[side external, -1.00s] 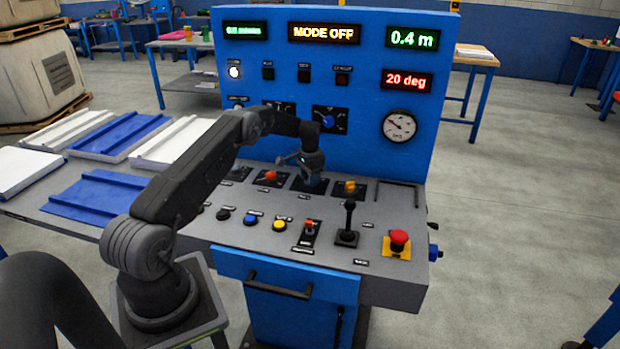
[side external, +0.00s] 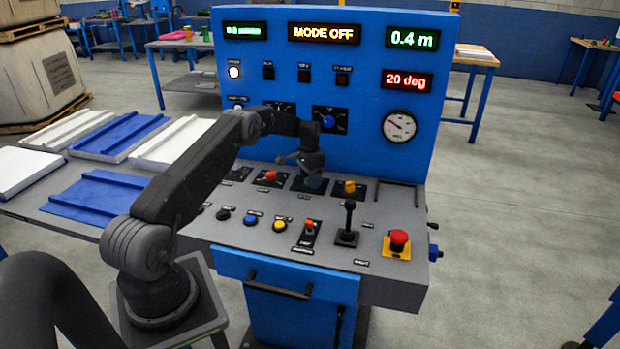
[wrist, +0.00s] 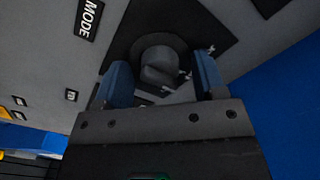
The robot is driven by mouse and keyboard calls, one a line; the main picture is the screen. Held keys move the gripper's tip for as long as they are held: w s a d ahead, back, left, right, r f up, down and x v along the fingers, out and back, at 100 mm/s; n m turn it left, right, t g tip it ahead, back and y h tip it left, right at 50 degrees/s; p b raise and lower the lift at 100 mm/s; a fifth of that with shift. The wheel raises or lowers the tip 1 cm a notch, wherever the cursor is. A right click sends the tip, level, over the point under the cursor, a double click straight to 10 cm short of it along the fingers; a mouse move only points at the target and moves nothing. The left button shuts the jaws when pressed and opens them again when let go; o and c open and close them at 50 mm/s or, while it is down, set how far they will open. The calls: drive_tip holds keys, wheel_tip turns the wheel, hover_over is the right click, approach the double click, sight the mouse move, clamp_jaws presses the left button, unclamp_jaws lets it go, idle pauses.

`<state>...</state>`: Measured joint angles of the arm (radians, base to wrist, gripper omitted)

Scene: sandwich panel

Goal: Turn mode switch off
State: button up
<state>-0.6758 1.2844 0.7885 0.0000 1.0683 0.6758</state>
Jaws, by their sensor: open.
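The mode switch is a dark rotary knob (wrist: 160,62) on a dark square plate, with a white-lettered MODE label (wrist: 89,18) beside it. In the side view my gripper (side external: 306,160) is over the sloped desk of the blue console, above the dark plate (side external: 309,185), and hides most of the knob. In the wrist view my gripper (wrist: 164,80) is open, with one blue finger on each side of the knob; contact cannot be told. The console display (side external: 324,33) reads MODE OFF.
An orange-red knob (side external: 270,176) and a yellow-orange knob (side external: 350,187) flank the switch. A black lever (side external: 348,225), a red mushroom button (side external: 398,240) and several push buttons sit nearer the front. The upright blue panel (side external: 365,155) stands close behind my gripper.

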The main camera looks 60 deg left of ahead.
wheel_tip(320, 180, up, 14)
idle(0.6)
